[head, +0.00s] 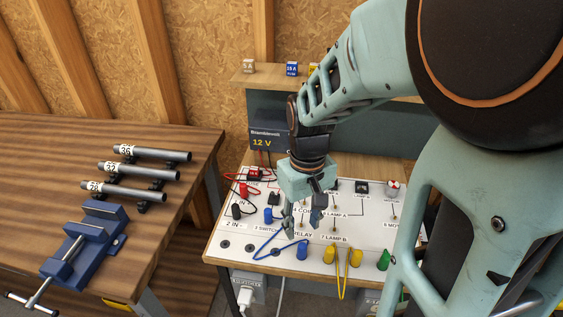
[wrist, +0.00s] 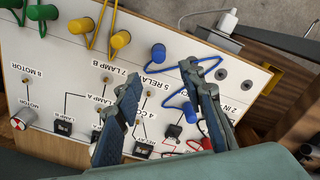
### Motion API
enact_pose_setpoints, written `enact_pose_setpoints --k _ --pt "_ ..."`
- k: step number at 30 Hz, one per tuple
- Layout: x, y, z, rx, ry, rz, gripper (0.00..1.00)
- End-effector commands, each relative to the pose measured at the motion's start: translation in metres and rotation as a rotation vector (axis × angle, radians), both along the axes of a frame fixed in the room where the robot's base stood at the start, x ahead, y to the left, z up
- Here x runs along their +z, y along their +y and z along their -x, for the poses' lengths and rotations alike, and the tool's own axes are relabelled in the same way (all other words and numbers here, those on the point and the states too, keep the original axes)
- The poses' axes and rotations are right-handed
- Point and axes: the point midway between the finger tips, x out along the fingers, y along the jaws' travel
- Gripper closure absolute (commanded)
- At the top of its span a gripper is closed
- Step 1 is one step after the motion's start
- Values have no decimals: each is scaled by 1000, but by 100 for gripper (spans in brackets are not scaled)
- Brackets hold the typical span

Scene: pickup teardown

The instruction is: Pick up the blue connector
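A blue lead with two blue plugs is on the white circuit board (head: 225,258). One blue plug (head: 302,249) stands near the board's front edge; it also shows in the wrist view (wrist: 158,53), just beyond the fingertips. The other blue plug (head: 268,215) is farther back and left; in the wrist view (wrist: 190,112) it is partly behind the right finger. The blue cable (head: 270,238) loops between them. I cannot tell which plug the task means. My gripper (head: 303,216) is open above the board, fingers pointing down; nothing shows between its fingers in the wrist view (wrist: 163,78).
Yellow plugs (head: 355,257) and a green plug (head: 383,259) stand to the right along the front. A red plug (head: 244,190) and red cables lie behind left. A wooden bench with a blue vise (head: 90,245) is left. A shelf holds small blocks, one blue (head: 292,69).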

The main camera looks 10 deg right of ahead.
Motion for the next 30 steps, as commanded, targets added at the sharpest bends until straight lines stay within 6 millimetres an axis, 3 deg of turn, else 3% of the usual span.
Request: enact_pose_setpoints --k 3,11,18,28,30 --pt "-21 0 1 0 4 0 63" --pt "-41 0 3 -1 2 0 63" --pt "-76 -2 7 -1 2 1 63" --pt "-84 -2 6 -1 -2 0 63" --pt "-84 -2 6 -1 -2 0 69"
